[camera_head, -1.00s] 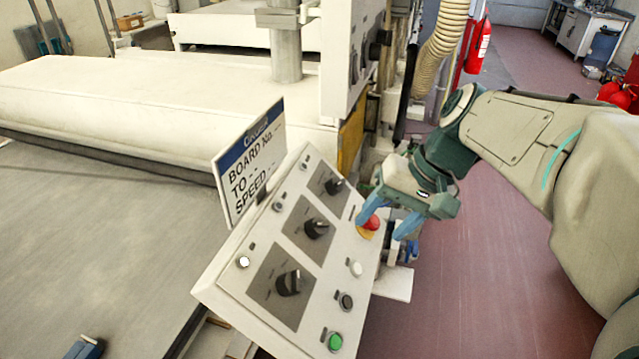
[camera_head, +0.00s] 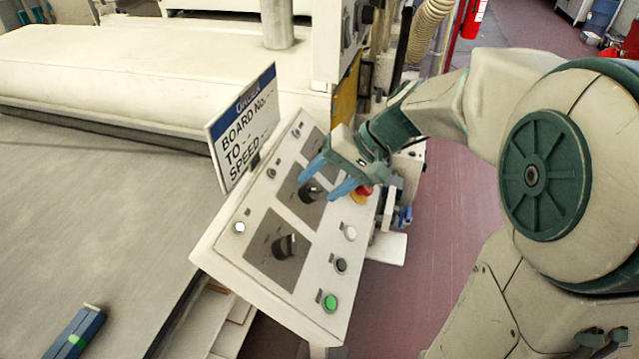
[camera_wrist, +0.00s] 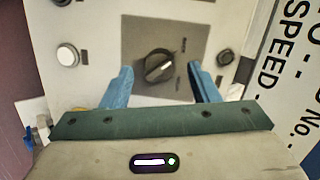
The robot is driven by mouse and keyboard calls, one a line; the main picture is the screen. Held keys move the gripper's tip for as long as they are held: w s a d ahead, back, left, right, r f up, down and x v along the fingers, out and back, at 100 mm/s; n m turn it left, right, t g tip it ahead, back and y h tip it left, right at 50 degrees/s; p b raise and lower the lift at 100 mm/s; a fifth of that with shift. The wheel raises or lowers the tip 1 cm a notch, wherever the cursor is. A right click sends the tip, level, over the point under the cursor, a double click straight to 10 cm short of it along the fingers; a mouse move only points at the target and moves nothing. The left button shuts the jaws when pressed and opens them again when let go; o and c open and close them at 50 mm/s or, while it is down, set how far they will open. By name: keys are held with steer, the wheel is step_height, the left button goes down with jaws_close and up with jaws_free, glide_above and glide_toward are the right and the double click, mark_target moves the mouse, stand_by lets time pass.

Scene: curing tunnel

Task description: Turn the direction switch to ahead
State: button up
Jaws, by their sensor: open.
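The sloped control panel (camera_head: 232,262) carries a column of black rotary knobs on dark plates. I cannot read their labels, so I cannot tell which is the direction switch. My gripper (camera_head: 318,188) is open above the middle knob (camera_head: 311,190), its blue fingers on either side. In the wrist view this knob (camera_wrist: 158,66) shows between and a little beyond the open fingertips, its pale pointer line slanting up to the right. I see no finger touching it. The nearest knob (camera_head: 288,247) is in clear view. The farthest knob is hidden behind my gripper.
A red emergency button (camera_head: 363,192) sits close beside my gripper. White (camera_head: 350,232), black (camera_head: 341,265) and green (camera_head: 330,301) buttons line the right edge. A sign (camera_head: 243,125) stands at the panel's left edge. A blue object (camera_head: 75,335) lies on the conveyor.

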steer(key=shift+x, duration=1)
